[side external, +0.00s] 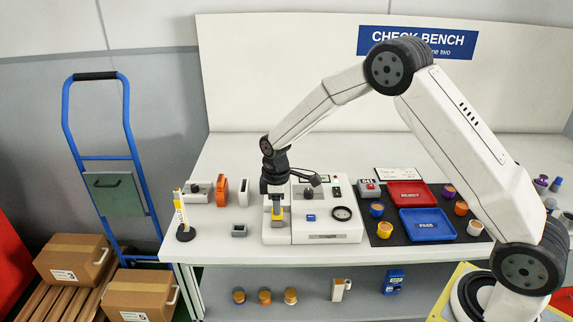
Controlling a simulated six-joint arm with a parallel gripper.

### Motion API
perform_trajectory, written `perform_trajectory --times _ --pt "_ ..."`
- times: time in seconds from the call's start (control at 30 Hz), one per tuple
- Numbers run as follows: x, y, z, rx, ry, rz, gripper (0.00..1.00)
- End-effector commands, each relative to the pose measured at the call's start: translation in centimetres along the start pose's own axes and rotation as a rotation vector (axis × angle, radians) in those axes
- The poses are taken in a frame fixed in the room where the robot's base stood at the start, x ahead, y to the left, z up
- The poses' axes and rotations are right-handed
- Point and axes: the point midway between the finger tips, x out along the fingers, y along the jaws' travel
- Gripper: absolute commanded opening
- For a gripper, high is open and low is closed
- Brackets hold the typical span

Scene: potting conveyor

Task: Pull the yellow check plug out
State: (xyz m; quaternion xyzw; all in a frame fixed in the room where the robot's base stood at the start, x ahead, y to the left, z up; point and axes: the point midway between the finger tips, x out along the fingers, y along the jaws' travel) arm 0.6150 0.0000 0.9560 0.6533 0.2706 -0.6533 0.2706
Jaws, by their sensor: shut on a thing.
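The yellow check plug (277,214) shows as a small yellow piece at the left part of the white check unit (320,233) on the bench. My gripper (277,204) reaches down over it from above and is shut on it. The fingers hide the plug's upper part. I cannot tell how deep the plug sits in the unit. The unit also carries a blue piece (310,217), a dark round ring (342,213) and a small panel at its back.
Left of the unit stand a grey box (239,231), an orange piece (222,191) and a yellow-white post (180,212). To the right, a red REJECT tray (405,188), a blue PASS tray (428,232) and several cups sit on a dark mat.

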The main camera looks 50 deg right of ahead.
Motion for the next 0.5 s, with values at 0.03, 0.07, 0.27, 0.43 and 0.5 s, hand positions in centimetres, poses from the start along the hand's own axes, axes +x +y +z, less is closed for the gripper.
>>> perform_trajectory --times 0.03,0.07,0.27,0.43,0.5 --pt "-0.1 0.0 0.0 0.0 0.0 0.0 0.0" --pt "-0.1 0.0 0.0 0.0 0.0 0.0 0.0" --pt "-0.5 0.0 0.0 0.0 0.001 0.001 0.0" --pt "-0.9 0.0 0.0 0.0 0.001 0.001 0.0" --pt "-1.1 0.0 0.0 0.0 0.001 0.001 0.0"
